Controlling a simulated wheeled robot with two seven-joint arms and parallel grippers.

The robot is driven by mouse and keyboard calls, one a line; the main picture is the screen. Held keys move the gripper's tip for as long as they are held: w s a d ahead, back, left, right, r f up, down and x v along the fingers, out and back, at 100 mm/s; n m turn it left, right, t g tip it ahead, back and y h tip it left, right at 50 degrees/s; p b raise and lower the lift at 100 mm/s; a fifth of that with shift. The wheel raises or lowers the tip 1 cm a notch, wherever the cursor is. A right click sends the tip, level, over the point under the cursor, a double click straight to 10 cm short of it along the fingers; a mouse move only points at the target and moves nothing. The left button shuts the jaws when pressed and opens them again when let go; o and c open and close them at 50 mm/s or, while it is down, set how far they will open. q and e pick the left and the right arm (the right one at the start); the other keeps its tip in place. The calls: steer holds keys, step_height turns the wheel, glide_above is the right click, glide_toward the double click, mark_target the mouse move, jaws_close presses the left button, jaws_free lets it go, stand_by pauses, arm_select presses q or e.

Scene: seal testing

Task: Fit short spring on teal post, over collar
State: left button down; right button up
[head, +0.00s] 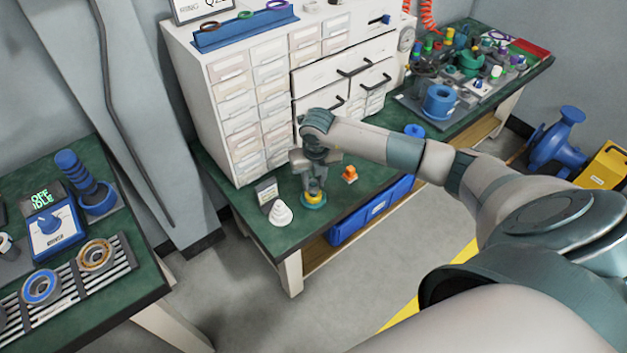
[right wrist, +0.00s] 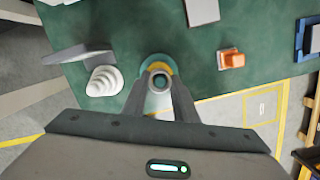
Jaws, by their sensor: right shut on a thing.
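The teal post (head: 314,203) stands near the front edge of the green bench, with a yellow collar low on it. In the right wrist view its teal base (right wrist: 153,62) shows as a disc and the yellow collar (right wrist: 160,67) as a ring. My right gripper (head: 314,182) points down directly over the post, fingers shut. Between its fingertips in the right wrist view is a grey round piece (right wrist: 160,82), seen end-on, which I take for the short spring. Its coils are too small to make out, and I cannot tell whether it surrounds the post. My left gripper is not in view.
A white stepped cone (head: 281,213) and a small upright sign (head: 266,191) stand left of the post. An orange piece (head: 349,174) stands to its right. A white drawer cabinet (head: 232,110) rises behind. The bench's front edge is close.

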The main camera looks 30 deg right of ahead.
steer(key=o, duration=1.1)
steer(key=shift+r+p, duration=2.3)
steer(key=shift+r, duration=1.25)
